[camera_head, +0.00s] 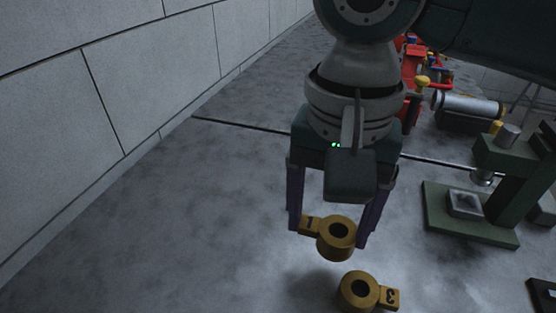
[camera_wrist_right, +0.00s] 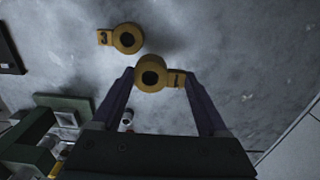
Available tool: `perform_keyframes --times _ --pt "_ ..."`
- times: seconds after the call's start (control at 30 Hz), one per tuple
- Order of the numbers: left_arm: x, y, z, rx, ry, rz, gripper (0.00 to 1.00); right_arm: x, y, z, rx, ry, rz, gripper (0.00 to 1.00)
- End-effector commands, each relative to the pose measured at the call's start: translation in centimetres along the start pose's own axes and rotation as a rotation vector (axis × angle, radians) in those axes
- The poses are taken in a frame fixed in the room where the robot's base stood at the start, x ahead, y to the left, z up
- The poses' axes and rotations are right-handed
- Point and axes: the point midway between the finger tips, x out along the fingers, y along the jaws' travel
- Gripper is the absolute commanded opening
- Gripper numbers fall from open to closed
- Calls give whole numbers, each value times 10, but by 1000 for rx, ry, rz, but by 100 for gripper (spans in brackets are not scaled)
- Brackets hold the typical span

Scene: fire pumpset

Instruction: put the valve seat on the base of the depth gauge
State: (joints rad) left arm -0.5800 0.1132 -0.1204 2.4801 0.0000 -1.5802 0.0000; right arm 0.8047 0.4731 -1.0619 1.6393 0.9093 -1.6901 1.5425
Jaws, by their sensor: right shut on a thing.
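My right gripper (camera_head: 329,237) is shut on a yellow valve seat (camera_head: 335,252), a ring with a small tab marked 1. The ring sits between the fingertips and its hole faces up; it also shows in the right wrist view (camera_wrist_right: 150,60). The depth gauge (camera_head: 514,190) is a green stand at the right, with a plunger above its flat green base (camera_head: 438,213). A grey square block (camera_head: 464,204) lies on that base. The held ring is well left of the base. My left gripper is not in view.
A second yellow ring (camera_head: 358,303), with a tab marked 3, lies on the grey surface close to the held ring. Red pump parts (camera_head: 412,68) and a metal cylinder (camera_head: 468,103) stand at the back right. A pale block wall (camera_head: 140,75) bounds the left. The left surface is clear.

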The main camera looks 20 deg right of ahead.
Motion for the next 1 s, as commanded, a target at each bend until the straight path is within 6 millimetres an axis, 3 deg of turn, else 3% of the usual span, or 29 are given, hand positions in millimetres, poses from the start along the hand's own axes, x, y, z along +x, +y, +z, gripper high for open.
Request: perform_keyframes --times 0.33,0.73,0.77,0.93,1.0 --pt "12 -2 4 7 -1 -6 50 44 0 0 -1 0 0 1" --pt "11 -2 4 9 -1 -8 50 49 -1 0 -1 0 -2 1" --pt "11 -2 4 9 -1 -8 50 49 0 0 -2 -1 -2 78" --pt "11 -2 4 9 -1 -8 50 49 0 0 -1 0 -2 97" --pt "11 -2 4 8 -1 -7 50 49 0 0 -1 0 -2 100"
